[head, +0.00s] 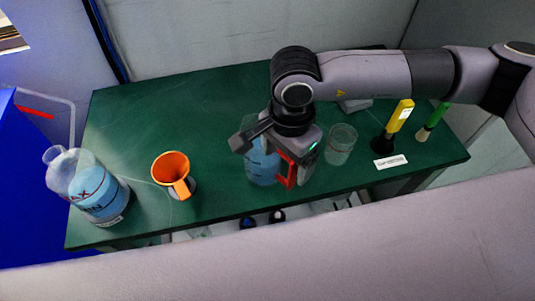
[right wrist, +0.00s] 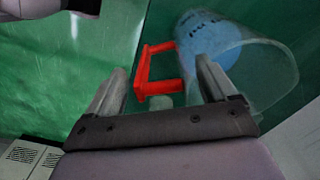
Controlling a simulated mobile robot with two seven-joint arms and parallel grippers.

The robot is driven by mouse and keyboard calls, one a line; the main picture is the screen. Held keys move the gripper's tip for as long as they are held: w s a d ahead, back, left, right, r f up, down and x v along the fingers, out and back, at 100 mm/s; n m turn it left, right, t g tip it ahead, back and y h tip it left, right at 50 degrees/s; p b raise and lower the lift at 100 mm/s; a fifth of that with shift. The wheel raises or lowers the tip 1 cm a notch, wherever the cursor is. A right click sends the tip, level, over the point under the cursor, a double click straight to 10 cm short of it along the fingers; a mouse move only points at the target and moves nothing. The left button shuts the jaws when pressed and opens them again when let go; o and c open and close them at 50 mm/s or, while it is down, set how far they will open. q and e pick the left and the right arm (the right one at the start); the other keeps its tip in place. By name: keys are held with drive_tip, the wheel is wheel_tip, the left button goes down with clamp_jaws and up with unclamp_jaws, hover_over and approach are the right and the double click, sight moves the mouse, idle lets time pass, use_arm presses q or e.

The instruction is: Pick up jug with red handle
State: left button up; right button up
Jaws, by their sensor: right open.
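The jug (head: 262,170) is clear, holds blue liquid and stands on the green table, partly covered by my right gripper (head: 284,158) in the head view. Its red handle (head: 289,172) faces right. In the right wrist view, the red handle (right wrist: 158,72) lies between the two open fingers of the right gripper (right wrist: 160,82). The clear jug body (right wrist: 245,65) with blue liquid is behind and beside the right-hand finger. Whether the fingers touch the handle is unclear. My left gripper is not in view.
A clear beaker (head: 340,145) stands just right of the jug. An orange funnel (head: 172,170) and a large bottle of blue liquid (head: 98,195) are to the left. Yellow (head: 400,115) and green (head: 438,115) handled tools stand at the right. The table's back left (head: 165,110) is clear.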

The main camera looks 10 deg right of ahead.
drive_tip(key=shift+f, duration=0.65)
drive_tip(key=c, duration=1.4)
drive_tip(key=shift+r, duration=0.1)
clamp_jaws()
